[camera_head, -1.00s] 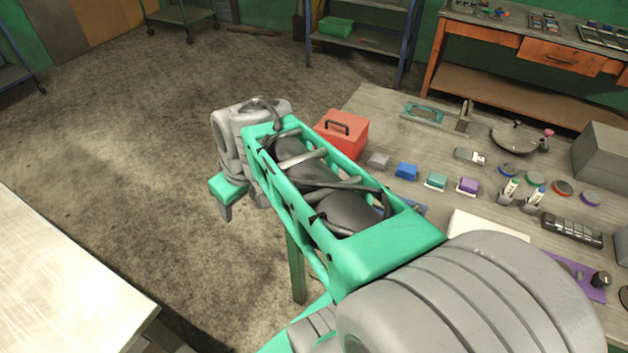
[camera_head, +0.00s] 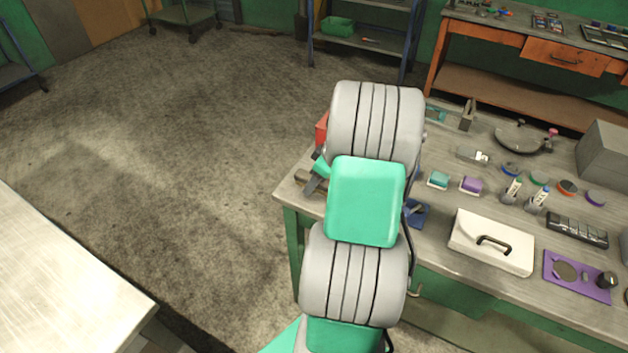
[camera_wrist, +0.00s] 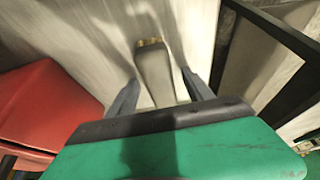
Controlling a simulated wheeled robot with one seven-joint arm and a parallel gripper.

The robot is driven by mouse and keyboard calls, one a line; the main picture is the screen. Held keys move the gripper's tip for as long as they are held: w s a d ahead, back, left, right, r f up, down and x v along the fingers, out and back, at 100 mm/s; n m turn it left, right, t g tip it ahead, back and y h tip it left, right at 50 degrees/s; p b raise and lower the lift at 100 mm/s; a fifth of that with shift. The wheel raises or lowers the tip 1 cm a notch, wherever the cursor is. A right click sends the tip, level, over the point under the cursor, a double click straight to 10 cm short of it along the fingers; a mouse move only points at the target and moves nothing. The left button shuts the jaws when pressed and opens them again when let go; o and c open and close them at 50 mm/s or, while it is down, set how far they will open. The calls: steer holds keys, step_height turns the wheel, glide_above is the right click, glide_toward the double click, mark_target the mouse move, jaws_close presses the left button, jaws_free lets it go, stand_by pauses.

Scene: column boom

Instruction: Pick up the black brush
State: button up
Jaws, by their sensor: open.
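My gripper (camera_head: 315,182) is at the near left corner of the workbench, partly hidden behind my arm. In the wrist view my gripper (camera_wrist: 161,78) is open, with its two dark fingers apart. A narrow grey-brown object (camera_wrist: 158,82) with a tan end lies between the fingers. It may be the brush, but its colour does not read as clearly black. I cannot tell whether the fingers touch it. No other brush can be made out in the head view.
A red toolbox (camera_wrist: 45,105) is close on the left in the wrist view, mostly hidden in the head view (camera_head: 321,128). A dark frame (camera_wrist: 265,35) is on the right.

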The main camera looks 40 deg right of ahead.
jaws_close()
stand_by(0.7)
